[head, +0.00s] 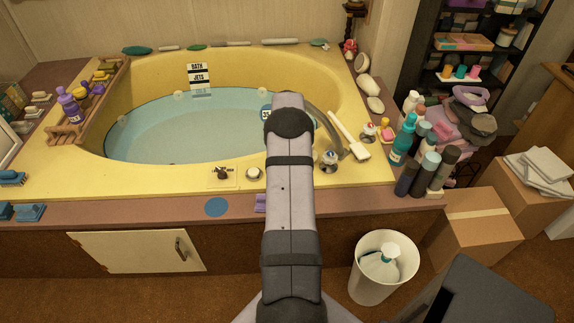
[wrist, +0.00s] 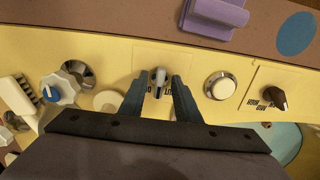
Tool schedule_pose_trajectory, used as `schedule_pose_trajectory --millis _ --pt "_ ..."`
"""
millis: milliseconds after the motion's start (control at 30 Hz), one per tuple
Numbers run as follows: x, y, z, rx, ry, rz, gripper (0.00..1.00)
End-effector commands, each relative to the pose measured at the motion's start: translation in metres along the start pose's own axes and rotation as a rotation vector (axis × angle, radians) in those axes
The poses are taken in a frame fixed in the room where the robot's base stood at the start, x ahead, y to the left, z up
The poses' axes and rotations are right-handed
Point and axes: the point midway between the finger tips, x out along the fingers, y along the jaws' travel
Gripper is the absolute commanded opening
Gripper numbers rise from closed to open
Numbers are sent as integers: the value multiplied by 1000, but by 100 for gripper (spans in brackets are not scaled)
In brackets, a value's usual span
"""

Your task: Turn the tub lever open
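The yellow corner tub (head: 110,176) holds pale blue water. In the wrist view, a small metal lever (wrist: 159,80) with a pale grey handle stands on the yellow deck (wrist: 110,52), on a plate with dark lettering. My gripper (wrist: 158,84) is open, with one dark finger on each side of the lever. Gaps show between the lever and both fingers in this view; the depth of the fingertips over the deck is hard to tell. In the head view my arm hides the lever and the gripper.
In the wrist view, a round white button (wrist: 220,86) and a dark knob (wrist: 272,97) are to the right; a blue-capped tap handle (wrist: 60,88) is to the left. A purple object (wrist: 215,17) lies on the brown ledge. Several bottles (head: 403,140) crowd the right corner.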

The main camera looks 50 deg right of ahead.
Motion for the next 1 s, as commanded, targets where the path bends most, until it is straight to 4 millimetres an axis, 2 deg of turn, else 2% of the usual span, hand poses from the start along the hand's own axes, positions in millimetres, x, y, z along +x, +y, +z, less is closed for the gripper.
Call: schedule_pose_trajectory --millis 167,300,667,1000 --pt "0 0 0 0 0 0 30" --pt "0 0 0 0 0 0 0" --pt "-1 0 0 23 -1 0 0" --pt "-2 -1 0 200 -2 0 0"
